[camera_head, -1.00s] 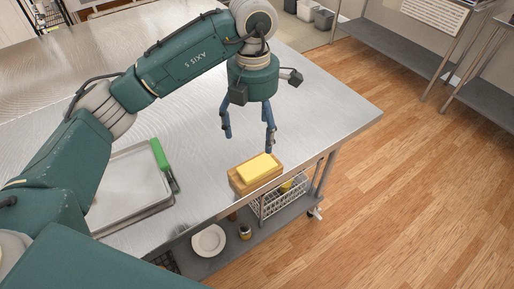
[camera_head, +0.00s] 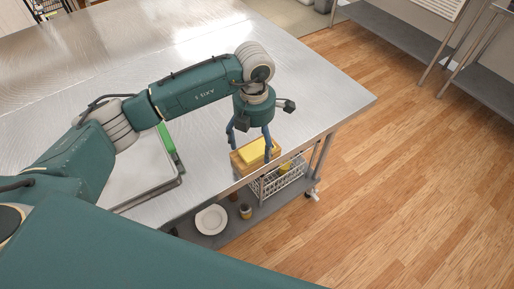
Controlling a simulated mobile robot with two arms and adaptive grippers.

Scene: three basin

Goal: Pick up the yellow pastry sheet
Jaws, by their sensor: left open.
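The yellow pastry sheet (camera_head: 255,151) is a thick yellow block on a small wooden board (camera_head: 241,168), near the front right edge of the steel table. My left gripper (camera_head: 249,149) is open and points down. Its blue fingers are at the block, one to the left and one in front of its right part. I cannot tell whether they touch it. My right gripper is not in view.
A metal tray (camera_head: 128,180) with a green-edged item (camera_head: 168,139) lies on the left of the steel table (camera_head: 325,92). Below the edge, a shelf holds a wire basket (camera_head: 280,180), a plate (camera_head: 211,220) and a jar (camera_head: 246,212). The wooden floor at right is clear.

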